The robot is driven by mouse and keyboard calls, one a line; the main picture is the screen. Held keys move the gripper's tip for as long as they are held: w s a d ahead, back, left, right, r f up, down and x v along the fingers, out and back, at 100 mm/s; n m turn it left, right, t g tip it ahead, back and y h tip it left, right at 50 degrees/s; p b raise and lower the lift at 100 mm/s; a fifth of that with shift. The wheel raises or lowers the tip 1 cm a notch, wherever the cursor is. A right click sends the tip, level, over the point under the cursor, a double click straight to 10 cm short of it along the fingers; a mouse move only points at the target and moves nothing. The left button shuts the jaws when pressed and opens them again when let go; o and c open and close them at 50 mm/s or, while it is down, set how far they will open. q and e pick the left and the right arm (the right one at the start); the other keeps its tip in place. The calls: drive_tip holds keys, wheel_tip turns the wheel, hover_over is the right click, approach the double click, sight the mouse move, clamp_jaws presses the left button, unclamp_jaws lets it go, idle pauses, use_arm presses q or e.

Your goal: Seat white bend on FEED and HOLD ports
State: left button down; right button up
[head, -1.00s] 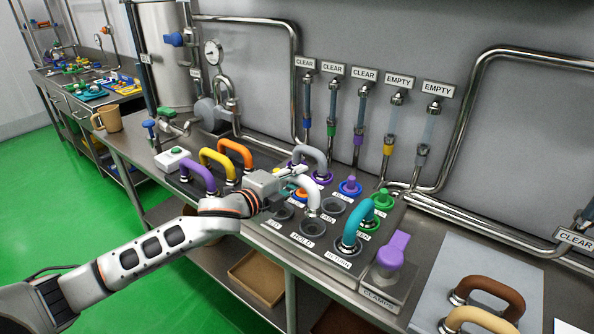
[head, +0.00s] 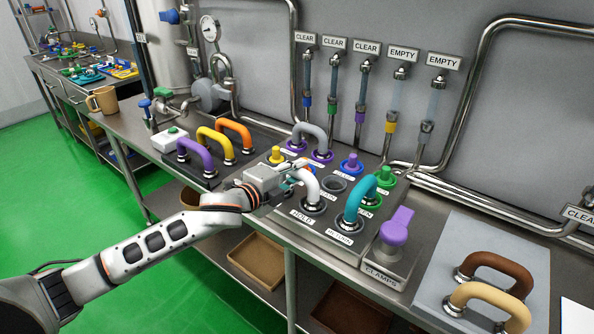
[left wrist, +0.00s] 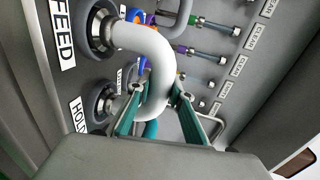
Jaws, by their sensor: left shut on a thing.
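The white bend (head: 308,187) is at the front of the port panel, and my left gripper (head: 298,176) is shut on it. In the left wrist view the white bend (left wrist: 160,60) sits between the teal fingers. One end meets the FEED port (left wrist: 100,28) and the other meets the HOLD port (left wrist: 100,103). In the head view its front end stands at the HOLD port (head: 312,208); the gripper hides the FEED end. I cannot tell how deep the ends sit. My right gripper is not in view.
A teal bend (head: 358,198) stands right of the white one and a grey bend (head: 312,132) behind it. A purple clamp handle (head: 397,226) is at the panel's right. Brown (head: 500,264) and cream (head: 490,294) bends lie on a grey mat (head: 450,238).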

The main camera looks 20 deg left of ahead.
use_arm(q)
drive_tip(key=shift+r, duration=0.1)
drive_tip(key=c, duration=1.7)
unclamp_jaws()
drive_tip(key=v, duration=1.2)
drive_tip(key=s+d+f+n, duration=0.1)
drive_tip(key=s+f+n, duration=0.3)
drive_tip(key=f, duration=0.4)
drive_tip(key=s+d+f+n+g+y, duration=0.1)
drive_tip(key=s+f+n, duration=0.3)
drive_tip(key=f, duration=0.4)
drive_tip(key=s+d+f+n+g, duration=0.1)
drive_tip(key=s+f+n, duration=0.3)
drive_tip(key=f, duration=0.5)
drive_tip(key=shift+d+f+n, duration=0.1)
drive_tip(key=shift+d+n, duration=0.15)
drive_tip(key=shift+n, duration=0.05)
drive_tip(key=s+f+n, duration=0.1)
drive_tip(key=s+f, duration=0.2)
drive_tip(key=s+f+n+g+y, duration=0.1)
drive_tip(key=s+f+n, duration=0.1)
drive_tip(key=s+f, duration=0.1)
drive_tip(key=s+f+n+g, duration=0.1)
drive_tip(key=s+f+n, duration=0.1)
drive_tip(key=s, duration=0.1)
drive_tip(key=shift+s+f+y, duration=0.2)
drive_tip(key=shift+f+y, duration=0.1)
drive_tip(key=shift+f, duration=0.1)
drive_tip(key=shift+c, duration=0.6)
